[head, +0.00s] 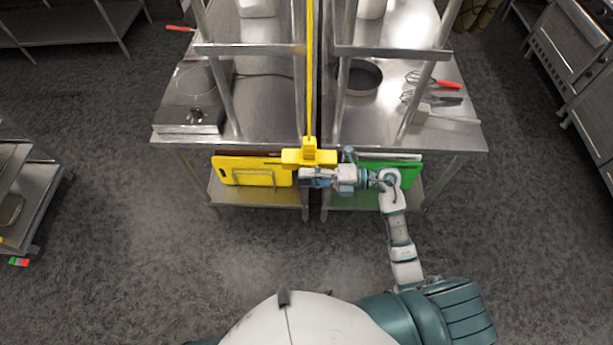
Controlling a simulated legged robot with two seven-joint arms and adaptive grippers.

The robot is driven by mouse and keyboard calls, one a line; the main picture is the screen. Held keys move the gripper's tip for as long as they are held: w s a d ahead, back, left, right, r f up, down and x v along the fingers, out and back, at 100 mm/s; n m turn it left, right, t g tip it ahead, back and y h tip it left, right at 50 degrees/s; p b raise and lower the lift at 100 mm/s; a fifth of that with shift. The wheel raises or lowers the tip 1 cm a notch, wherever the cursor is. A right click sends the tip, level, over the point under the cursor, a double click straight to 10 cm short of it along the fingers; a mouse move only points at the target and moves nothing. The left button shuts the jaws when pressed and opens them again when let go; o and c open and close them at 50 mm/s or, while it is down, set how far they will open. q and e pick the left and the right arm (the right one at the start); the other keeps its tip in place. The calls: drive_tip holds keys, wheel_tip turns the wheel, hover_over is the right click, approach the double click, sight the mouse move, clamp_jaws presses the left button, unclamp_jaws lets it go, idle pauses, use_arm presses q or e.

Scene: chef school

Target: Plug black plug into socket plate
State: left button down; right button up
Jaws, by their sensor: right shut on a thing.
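A yellow socket plate (309,157) hangs on a yellow cord in front of the gap between two steel tables. My right gripper (308,176) is just below and in front of it, reaching in from the right. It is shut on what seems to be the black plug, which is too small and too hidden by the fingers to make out. I cannot tell whether the plug touches the socket plate. My left gripper is not in view.
A hot plate (195,85) with a dark cable stands on the left table. A pan (361,78) and whisks are on the right table. Yellow (243,171) and green (404,172) boards stand on the shelves below. The floor in front is clear.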

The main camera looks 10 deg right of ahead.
drive_tip(key=shift+d, duration=0.1)
drive_tip(key=shift+s+a, duration=0.1)
drive_tip(key=shift+a, duration=0.2)
drive_tip(key=shift+d, duration=0.6)
drive_tip(key=shift+w+f, duration=0.1)
drive_tip(key=shift+w, duration=0.2)
drive_tip(key=shift+w+a, duration=0.1)
drive_tip(key=shift+a, duration=0.1)
drive_tip(key=shift+w, duration=0.15)
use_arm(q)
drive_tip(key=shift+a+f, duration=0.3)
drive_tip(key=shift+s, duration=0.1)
use_arm(e)
drive_tip(key=shift+d, duration=0.1)
